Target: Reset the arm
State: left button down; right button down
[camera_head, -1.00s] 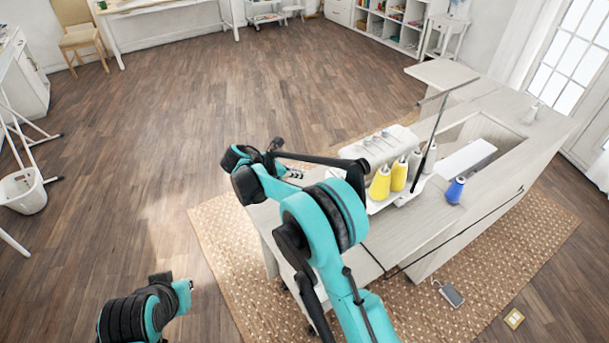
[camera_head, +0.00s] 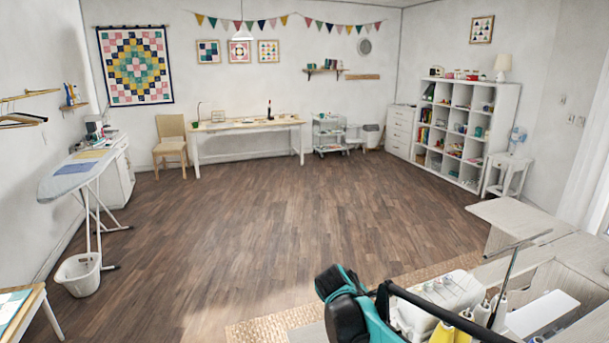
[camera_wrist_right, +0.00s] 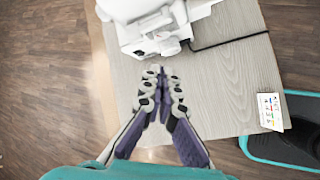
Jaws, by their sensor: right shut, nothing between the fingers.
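My right gripper (camera_wrist_right: 162,76) shows in the right wrist view, shut and empty, with its fingers together. It is over the pale wooden cabinet top (camera_wrist_right: 228,85), just below a white sewing machine (camera_wrist_right: 155,22) in the picture; I cannot tell whether it touches. In the head view, my teal and black right arm (camera_head: 350,305) shows at the bottom centre, beside the white machine (camera_head: 440,295) with yellow thread cones (camera_head: 455,330). The right gripper itself is out of the head view. My left arm and gripper are not in view.
A cable and a small printed card (camera_wrist_right: 270,112) lie on the cabinet top. A thin thread stand (camera_head: 507,275) rises near the arm. The wooden floor (camera_head: 270,220) is clear in the middle. An ironing board (camera_head: 82,172) and basket (camera_head: 78,274) stand at left, shelves (camera_head: 465,130) at right.

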jog(key=s+f+m+t+y, duration=0.1)
jog(key=s+m+t+y, duration=0.2)
jog(key=s+m, duration=1.2)
jog(key=s+y, duration=0.3)
jog(key=s, duration=0.6)
jog(key=shift+s+a+m, duration=0.25)
jog(key=shift+m, duration=0.15)
jog(key=shift+f, duration=0.1)
